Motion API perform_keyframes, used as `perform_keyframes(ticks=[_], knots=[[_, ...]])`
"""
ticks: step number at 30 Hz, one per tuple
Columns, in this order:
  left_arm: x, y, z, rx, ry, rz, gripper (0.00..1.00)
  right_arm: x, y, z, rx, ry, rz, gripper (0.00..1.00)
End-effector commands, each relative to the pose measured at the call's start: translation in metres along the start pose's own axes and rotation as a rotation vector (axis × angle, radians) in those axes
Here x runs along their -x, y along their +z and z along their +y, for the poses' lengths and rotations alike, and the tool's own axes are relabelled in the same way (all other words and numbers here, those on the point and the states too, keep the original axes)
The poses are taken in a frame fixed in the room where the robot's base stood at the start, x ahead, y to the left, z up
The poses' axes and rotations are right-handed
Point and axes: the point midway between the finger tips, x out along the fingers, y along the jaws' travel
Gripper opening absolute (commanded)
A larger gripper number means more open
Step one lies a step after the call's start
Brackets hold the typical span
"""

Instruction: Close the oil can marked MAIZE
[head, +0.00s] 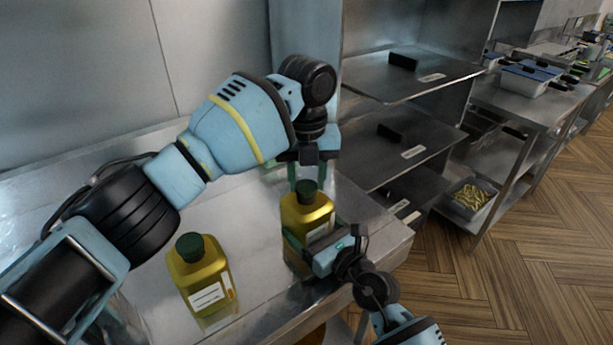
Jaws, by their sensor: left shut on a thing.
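Two yellow oil cans with dark green caps stand on the steel counter. One oil can (200,275) is at the front left with its cap (190,246) on. The other oil can (308,213) is further right, near the counter's end. Their label writing is too small to read, so I cannot tell which is MAIZE. My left gripper (307,183) points down from above and is shut on the right can's cap (307,193). My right gripper (309,252) is low at that can's body, covering part of it; its jaw opening is unclear.
The steel counter (258,215) has free room between and behind the cans. Its right edge is close to the right can. To the right are steel shelves (415,75) and a table with a blue-lidded container (535,78). A tub of fries (468,198) sits lower down.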

Motion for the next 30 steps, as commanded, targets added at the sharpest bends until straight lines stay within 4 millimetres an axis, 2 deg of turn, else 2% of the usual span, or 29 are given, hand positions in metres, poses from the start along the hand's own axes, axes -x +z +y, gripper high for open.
perform_keyframes(ticks=[6, 12, 17, 26, 27, 30], knots=[[0.0006, 0.0003, -0.0001, -0.349, 0.0, -0.002, 0.19, 0.0001, -0.0003, -0.0001, 0.0, 0.0, 0.001, 0.22], [0.0006, 0.0002, -0.0003, -0.616, 0.0, -0.002, 0.19, 0.0002, -0.0004, -0.0001, 0.0, 0.0, 0.001, 0.22], [0.0006, 0.0002, -0.0004, -0.71, 0.0, -0.002, 0.19, 0.0002, -0.0005, -0.0001, 0.0, 0.0, 0.001, 0.22], [0.0007, 0.0002, -0.0004, -0.719, 0.0, -0.002, 0.19, 0.0003, -0.0007, -0.0001, 0.0, 0.0, 0.002, 0.22], [0.0007, 0.0002, -0.0004, -0.719, 0.0, -0.002, 0.43, 0.0003, -0.0007, -0.0001, 0.0, 0.0, 0.002, 0.22], [0.0006, 0.0001, -0.0004, -0.718, 0.0, -0.002, 0.56, 0.0002, -0.0007, -0.0001, 0.0, 0.0, 0.002, 0.22]])
